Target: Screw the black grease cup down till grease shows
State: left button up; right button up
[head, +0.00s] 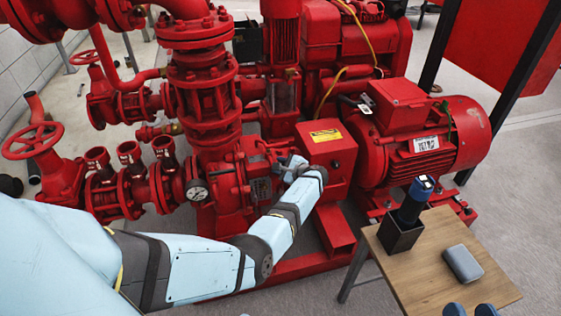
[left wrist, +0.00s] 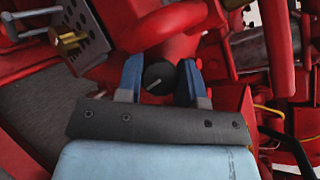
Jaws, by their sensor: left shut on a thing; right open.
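The black grease cup (left wrist: 159,77) shows in the left wrist view as a round black knob with a pale line across its top. It sits against the red pump casing (left wrist: 165,25). My left gripper (left wrist: 160,82) has one blue finger on each side of the cup and is shut on it. No grease can be made out around it. In the head view my left gripper (head: 290,166) reaches the pump beside the red box, and the cup cannot be made out there.
Red pipes, a handwheel (head: 32,141), a gauge (head: 197,190) and the motor (head: 440,140) crowd around my left arm.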

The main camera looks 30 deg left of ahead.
pick_arm(q)
jog(key=shift+a+r+m+t+p, duration=0.1)
jog(key=shift+m+t+p, duration=0.3)
jog(key=shift+m, duration=0.5)
jog(key=shift+m+t+p, duration=0.35)
jog(key=shift+m+t, duration=0.05)
pick_arm(e)
jog(key=shift+s+a+r+m, duration=0.2)
jog(key=shift+s+r+m, duration=0.15)
jog(key=shift+r, duration=0.2)
pick_arm(q)
jog(key=o, duration=0.9)
jog(key=shift+f, duration=0.2)
jog(key=shift+s, duration=0.15)
pick_arm(e)
jog(key=shift+w+d+r, duration=0.1)
jog(key=shift+r, duration=0.1)
jog(key=shift+d, duration=0.1)
